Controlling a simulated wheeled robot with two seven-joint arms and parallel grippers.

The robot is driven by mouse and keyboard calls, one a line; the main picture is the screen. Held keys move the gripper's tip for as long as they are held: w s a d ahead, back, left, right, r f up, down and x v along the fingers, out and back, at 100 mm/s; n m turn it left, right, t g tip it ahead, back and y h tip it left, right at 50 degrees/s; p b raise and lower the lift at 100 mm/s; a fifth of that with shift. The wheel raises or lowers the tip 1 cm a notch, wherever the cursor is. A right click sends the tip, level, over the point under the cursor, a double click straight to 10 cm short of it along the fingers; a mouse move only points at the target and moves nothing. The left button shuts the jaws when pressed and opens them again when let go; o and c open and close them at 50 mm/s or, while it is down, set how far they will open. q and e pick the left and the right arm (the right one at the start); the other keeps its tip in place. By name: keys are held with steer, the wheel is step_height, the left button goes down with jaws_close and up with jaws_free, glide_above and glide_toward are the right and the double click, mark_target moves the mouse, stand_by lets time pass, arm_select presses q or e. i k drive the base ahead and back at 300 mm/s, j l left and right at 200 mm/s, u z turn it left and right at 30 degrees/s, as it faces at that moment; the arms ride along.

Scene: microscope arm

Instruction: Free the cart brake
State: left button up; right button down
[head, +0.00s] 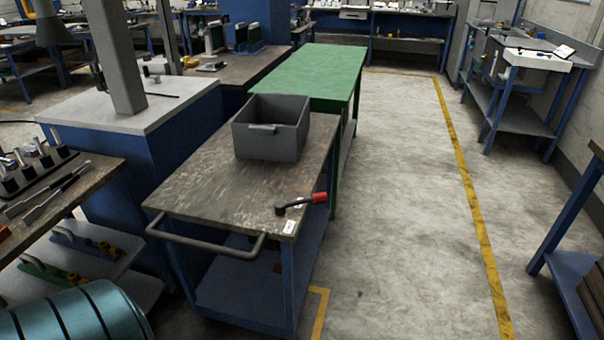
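The cart (205,195) stands ahead of me, with a worn dark top, blue legs and a blue lower shelf. A dark push handle (205,238) runs along its near end. A small brake lever (300,204) with a black pivot and a red grip sits at the right near corner of the top, its red end pointing right past the edge. A small white label (289,227) is on the corner below it. Neither of my grippers is in the head view.
A grey bin (270,128) sits on the cart's far half. A green-topped table (315,75) stands behind the cart. A workbench with tools (85,185) and a teal cylinder (80,315) are at left. Open floor (400,200) lies right of the cart, crossed by a yellow line.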

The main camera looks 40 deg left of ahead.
mark_target(281, 206)
steer(key=i+l+u, duration=0.1)
steer(key=i+u, duration=0.15)
steer(key=u, duration=0.15)
steer(key=i+l+u, duration=0.2)
steer(key=u, duration=0.2)
steer(key=i+l+u, duration=0.2)
steer(key=u, duration=0.2)
steer(key=i+l+u, duration=0.15)
steer(key=l+u, duration=0.2)
steer(key=i+l+u, duration=0.15)
steer(key=l+u, duration=0.25)
steer(key=i+l+u, duration=0.1)
steer(key=l+u, duration=0.15)
steer(key=u, duration=0.15)
steer(key=l+u, duration=1.1)
steer(key=l, duration=0.25)
steer(key=k+l+u, duration=0.1)
steer(key=l+u, duration=0.2)
steer(key=l, duration=0.25)
